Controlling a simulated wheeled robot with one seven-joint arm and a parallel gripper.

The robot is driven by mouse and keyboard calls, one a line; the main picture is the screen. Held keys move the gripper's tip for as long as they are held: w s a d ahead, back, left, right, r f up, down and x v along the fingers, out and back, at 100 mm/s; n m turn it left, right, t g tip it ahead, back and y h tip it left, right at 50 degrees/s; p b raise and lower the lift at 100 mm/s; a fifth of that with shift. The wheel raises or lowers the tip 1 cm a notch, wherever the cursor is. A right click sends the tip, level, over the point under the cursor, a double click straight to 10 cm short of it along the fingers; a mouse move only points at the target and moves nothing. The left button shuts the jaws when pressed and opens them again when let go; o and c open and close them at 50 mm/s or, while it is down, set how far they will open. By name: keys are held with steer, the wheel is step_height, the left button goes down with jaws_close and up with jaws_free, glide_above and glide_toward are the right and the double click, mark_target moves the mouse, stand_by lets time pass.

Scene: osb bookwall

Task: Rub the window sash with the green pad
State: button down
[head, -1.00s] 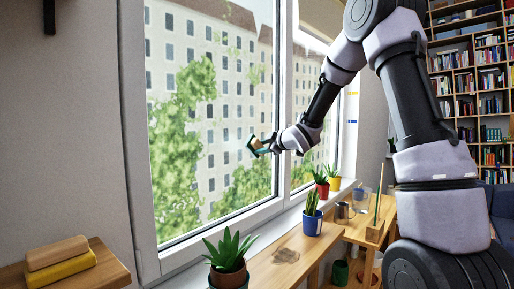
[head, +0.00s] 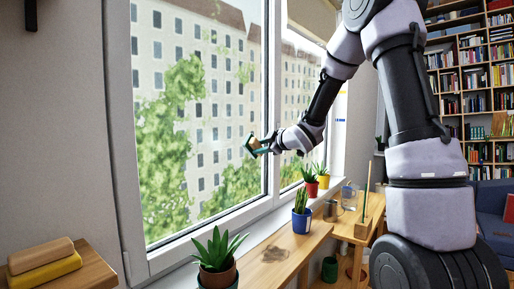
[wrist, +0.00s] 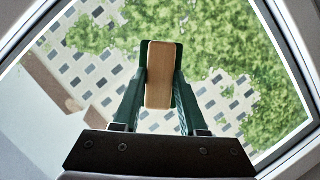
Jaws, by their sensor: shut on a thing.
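My gripper (head: 258,149) is shut on a small tan-backed block (wrist: 160,75), the pad. The block also shows in the head view (head: 253,142). My gripper shows in front of this pane, just left of the middle upright (head: 273,90). I cannot tell whether the pad touches anything. In the wrist view white frame parts (wrist: 285,35) lie at the corners.
Potted plants stand along the sill side, including a spiky one (head: 218,255), one in a blue pot (head: 301,221) and a red pot (head: 312,188). A wooden bench (head: 285,250) runs below. A wall shelf (head: 95,268) at left bears a tan block and a yellow block (head: 45,272).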

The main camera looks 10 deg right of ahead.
stand_by(0.4)
steer(key=s+a+f, duration=0.5)
steer(key=s+a, duration=0.2)
steer(key=a, duration=0.2)
steer(key=shift+w+a+r, duration=0.1)
steer(key=shift+w+a, duration=1.8)
steer(key=shift+w, duration=0.2)
steer(key=shift+w+a, duration=0.7)
